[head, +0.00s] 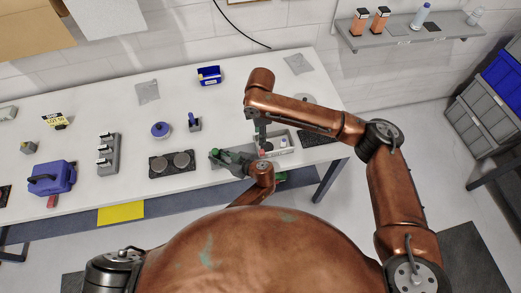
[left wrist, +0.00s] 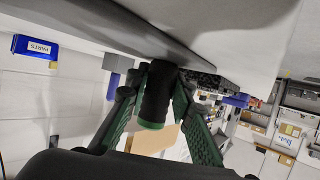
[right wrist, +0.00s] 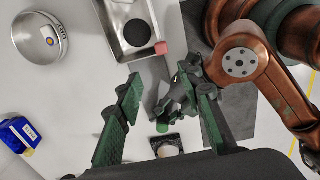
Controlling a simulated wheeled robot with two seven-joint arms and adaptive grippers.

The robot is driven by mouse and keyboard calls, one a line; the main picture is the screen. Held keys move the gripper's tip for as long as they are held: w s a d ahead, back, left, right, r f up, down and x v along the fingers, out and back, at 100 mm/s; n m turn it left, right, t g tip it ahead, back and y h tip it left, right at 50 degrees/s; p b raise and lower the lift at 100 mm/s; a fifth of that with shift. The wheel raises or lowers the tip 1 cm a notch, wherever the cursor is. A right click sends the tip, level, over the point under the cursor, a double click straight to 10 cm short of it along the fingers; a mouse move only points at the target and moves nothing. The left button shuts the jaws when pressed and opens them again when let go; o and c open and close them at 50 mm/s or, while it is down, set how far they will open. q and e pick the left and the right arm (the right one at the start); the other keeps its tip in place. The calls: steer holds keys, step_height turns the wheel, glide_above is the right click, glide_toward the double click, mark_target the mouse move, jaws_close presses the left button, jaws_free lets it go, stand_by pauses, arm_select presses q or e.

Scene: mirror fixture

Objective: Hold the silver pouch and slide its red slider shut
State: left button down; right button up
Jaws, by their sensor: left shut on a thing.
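My left gripper (head: 232,158) is at the front of the table, left of a metal tray (head: 290,149). It is shut on a dark cylinder with a green end (left wrist: 155,95), seen between its fingers in the left wrist view. The green end also shows in the right wrist view (right wrist: 163,127). My right gripper (right wrist: 165,106) is open with nothing seen between its fingertips, over the tray area. Two flat grey pouch-like sheets (head: 148,91) (head: 298,63) lie farther back on the table. I cannot tell whether either is the silver pouch. No red slider is identifiable.
A red block (right wrist: 163,47) sits by the tray's edge. A black plate with two discs (head: 171,163) lies left of my left gripper. A blue bin (head: 209,75) stands at the back, and a blue case (head: 51,177) at the left. The back middle is fairly clear.

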mark_target(261, 151)
step_height(261, 151, down, 12)
steer(key=shift+s+d, duration=0.1)
stand_by(0.4)
steer(key=shift+c, duration=0.2)
jaws_close()
stand_by(0.5)
